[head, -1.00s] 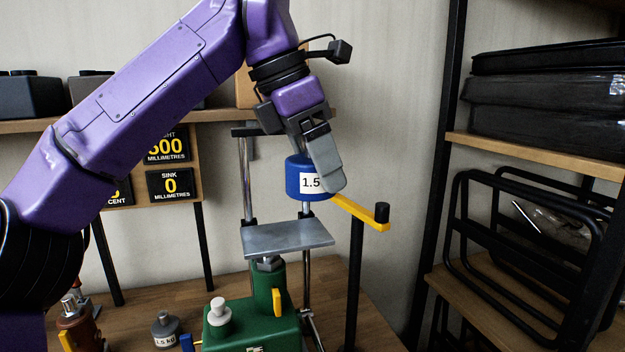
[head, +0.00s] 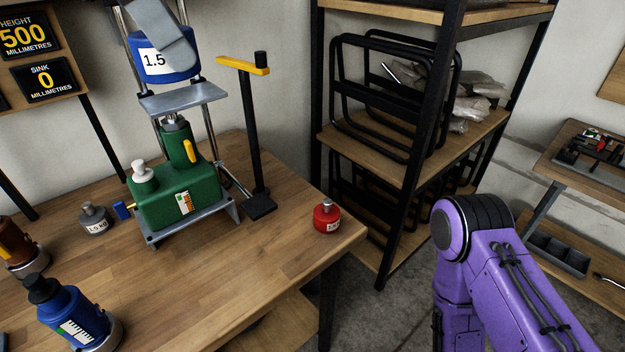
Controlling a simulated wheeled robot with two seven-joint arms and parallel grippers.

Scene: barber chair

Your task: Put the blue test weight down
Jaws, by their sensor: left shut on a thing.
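The blue weight (head: 178,72), labelled 1.5, is at the top left of the head view. My left gripper (head: 166,46) is shut on it; a grey finger covers part of its front, and the rest of the gripper is cut off by the picture edge. The weight appears just above the grey plate (head: 185,98) of the green jack (head: 180,195); I cannot tell whether they touch. My right arm (head: 510,270) shows at the lower right, but its gripper is out of view.
A black post with a yellow arm (head: 243,66) stands right of the plate. On the wooden bench (head: 250,270) are a red weight (head: 327,216), a grey weight (head: 96,218) and a blue bottle-like jack (head: 70,312). The bench's front middle is clear. A shelf rack (head: 400,150) stands behind.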

